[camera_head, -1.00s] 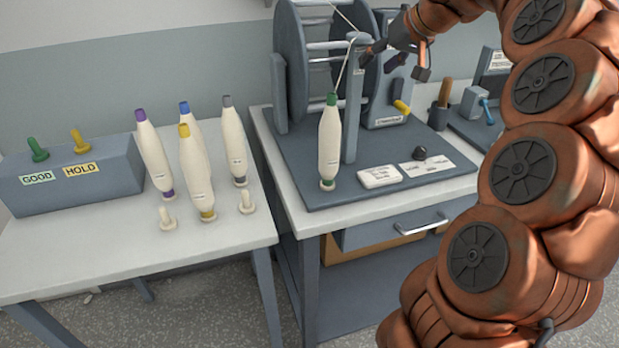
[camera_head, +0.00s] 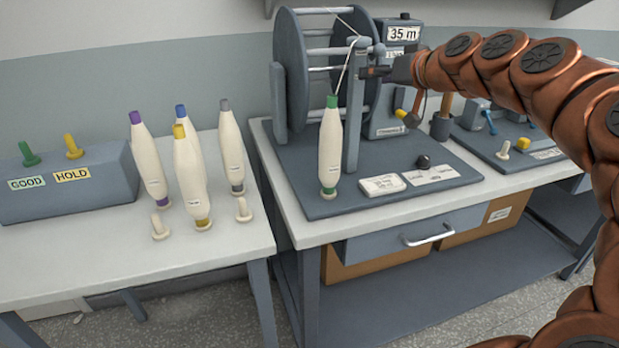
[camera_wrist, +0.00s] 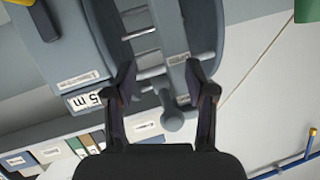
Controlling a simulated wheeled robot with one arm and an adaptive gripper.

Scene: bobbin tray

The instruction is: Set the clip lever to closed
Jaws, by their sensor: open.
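The upright grey post (camera_head: 353,115) stands on the winder's base board, and the thread runs to its top. A small lever with a round grey knob (camera_head: 378,49) sits at the top of the post; I take it for the clip lever. In the wrist view the knob (camera_wrist: 172,120) shows between my fingers. My gripper (camera_head: 372,72) is beside the post top, just below the knob in the head view. In the wrist view my gripper (camera_wrist: 163,80) is open, with a finger on each side of the lever. I cannot tell whether either finger touches it.
The winding reel (camera_head: 325,60) stands behind the post. A bobbin with green ends (camera_head: 330,150) stands close in front. A counter box (camera_head: 402,32) reading 35 m is to the right. Several bobbins stand on the left table, beside a box (camera_head: 70,190) labelled GOOD and HOLD.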

